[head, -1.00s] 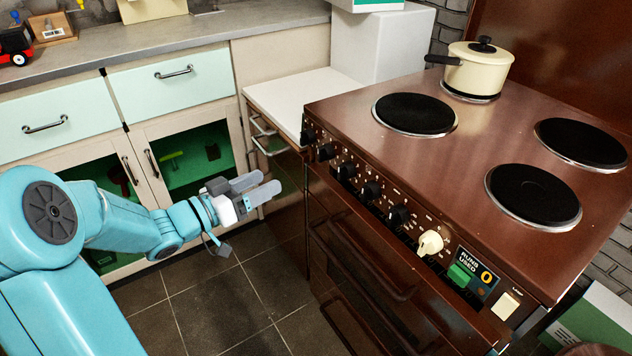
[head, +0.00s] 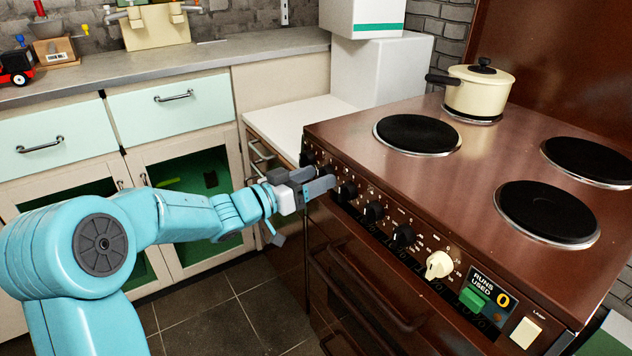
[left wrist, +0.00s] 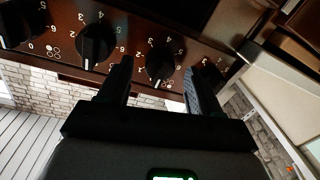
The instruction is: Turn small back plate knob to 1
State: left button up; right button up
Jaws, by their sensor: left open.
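A row of black knobs runs along the brown stove's front panel. The second knob from the left end is mostly hidden behind my left gripper (head: 318,181) in the head view. In the left wrist view, a black knob (left wrist: 160,63) with a white pointer line and printed numbers shows between my two open fingers (left wrist: 158,80). The fingers are not closed on it, and I cannot tell whether they touch the panel. I cannot tell from the symbols which plate this knob serves. More knobs show to its left, one of them clearly (left wrist: 96,43). My right gripper is out of view.
A cream knob (head: 439,264), a runs-used counter (head: 487,297) and a lamp switch (head: 525,332) sit farther right on the panel. A cream pot (head: 478,92) stands on the back plate. Drawer handles (head: 372,290) project below the panel.

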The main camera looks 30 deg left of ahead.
pick_arm(q)
jog(key=shift+w+d, duration=0.15)
jog(key=shift+w, duration=0.25)
jog(key=c, duration=1)
jog(key=shift+c, duration=0.2)
jog(key=shift+m, duration=0.3)
jog(key=shift+f+m+h+b, duration=0.15)
jog(key=shift+m+h+b, duration=0.25)
jog(key=shift+m+b, duration=3.05)
jog(key=shift+m+p, duration=0.75)
jog(key=shift+m, duration=0.1)
